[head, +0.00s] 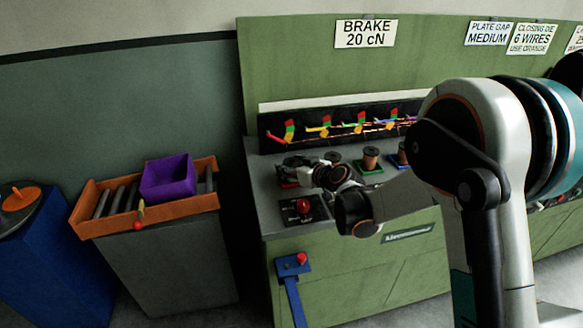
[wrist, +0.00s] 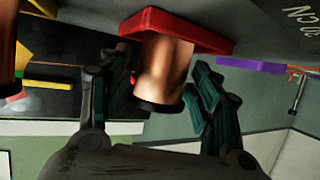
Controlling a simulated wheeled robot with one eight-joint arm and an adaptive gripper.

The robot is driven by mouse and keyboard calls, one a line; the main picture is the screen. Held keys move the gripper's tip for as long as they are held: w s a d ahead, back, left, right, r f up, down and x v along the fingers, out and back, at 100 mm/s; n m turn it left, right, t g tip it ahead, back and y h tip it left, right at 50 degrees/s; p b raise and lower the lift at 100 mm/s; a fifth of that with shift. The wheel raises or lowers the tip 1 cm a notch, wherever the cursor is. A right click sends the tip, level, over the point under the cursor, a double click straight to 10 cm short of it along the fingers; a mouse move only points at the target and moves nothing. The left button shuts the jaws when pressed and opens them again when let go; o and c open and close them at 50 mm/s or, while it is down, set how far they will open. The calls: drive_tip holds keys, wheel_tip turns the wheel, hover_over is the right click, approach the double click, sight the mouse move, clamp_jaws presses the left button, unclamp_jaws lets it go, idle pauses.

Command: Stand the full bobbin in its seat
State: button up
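In the wrist view, which looks upside down, a copper-wound bobbin (wrist: 164,70) with a dark end flange meets a red square seat (wrist: 195,33). It appears to stand on the seat; the contact is partly hidden. My gripper (wrist: 162,92) has one dark green finger on each side of the bobbin, with small gaps showing, so it looks open around it. In the head view my gripper (head: 300,170) is low over the left end of the green bench, above the red seat (head: 288,184). The bobbin there is hidden by my gripper.
Another copper bobbin (head: 371,158) stands on a green seat (head: 368,168), with a dark spool (head: 333,158) near it. A red button box (head: 304,208) sits at the bench front. A purple bin (head: 168,178) lies on an orange-edged roller stand (head: 110,228) to the left.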

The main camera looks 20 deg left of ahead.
idle(0.3)
drive_tip(key=shift+r, duration=0.25)
drive_tip(key=p+v, duration=0.3)
drive_tip(key=v, duration=0.7)
drive_tip(key=shift+s+d+r, duration=0.1)
drive_tip(key=shift+d+r, duration=0.05)
drive_tip(key=shift+d, duration=0.05)
drive_tip(key=shift+s+d+r+p, duration=0.2)
drive_tip(key=shift+s+d+p, duration=0.15)
drive_tip(key=shift+s+d, duration=0.15)
drive_tip(key=shift+w+d, duration=0.1)
